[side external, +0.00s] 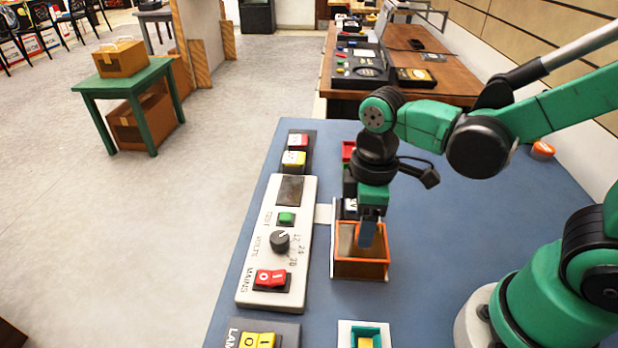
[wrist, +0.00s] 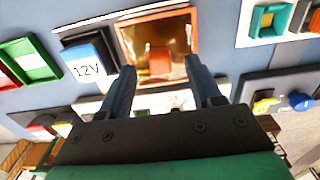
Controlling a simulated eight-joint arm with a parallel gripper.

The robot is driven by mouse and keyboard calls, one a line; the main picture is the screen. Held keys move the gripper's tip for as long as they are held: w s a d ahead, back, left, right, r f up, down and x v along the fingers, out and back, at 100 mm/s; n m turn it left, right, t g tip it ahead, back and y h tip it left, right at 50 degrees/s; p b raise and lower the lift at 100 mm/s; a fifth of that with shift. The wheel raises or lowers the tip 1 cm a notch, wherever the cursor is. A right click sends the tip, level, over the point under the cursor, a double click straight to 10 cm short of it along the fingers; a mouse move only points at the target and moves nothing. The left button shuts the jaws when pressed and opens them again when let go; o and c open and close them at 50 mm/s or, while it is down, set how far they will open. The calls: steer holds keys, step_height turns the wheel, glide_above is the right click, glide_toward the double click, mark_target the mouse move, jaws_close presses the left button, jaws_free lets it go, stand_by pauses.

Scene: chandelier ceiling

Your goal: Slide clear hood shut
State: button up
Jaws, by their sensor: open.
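An orange-framed box (side external: 361,276) sits on the blue tabletop, right of the long white control panel. In the wrist view its orange frame (wrist: 156,14) surrounds a shiny, brownish, see-through-looking face with an orange block (wrist: 160,60) showing inside or behind it. I cannot make out the clear hood's edges or how far it is slid. My gripper (side external: 366,236) points down over the box; whether it touches is unclear. In the wrist view my gripper (wrist: 160,68) is open, its two dark blue fingers apart at the box's near side, with nothing held between them.
The white panel (side external: 248,270) has a green button, black knob and red rocker switch. A blue 12V block (wrist: 85,66) stands beside the box. A teal-framed item (side external: 366,334) and yellow switch (side external: 257,340) lie at the front. Bare blue table (side external: 430,225) lies to the right.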

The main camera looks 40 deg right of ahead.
steer(key=shift+f, duration=0.6)
jaws_close()
stand_by(1.2)
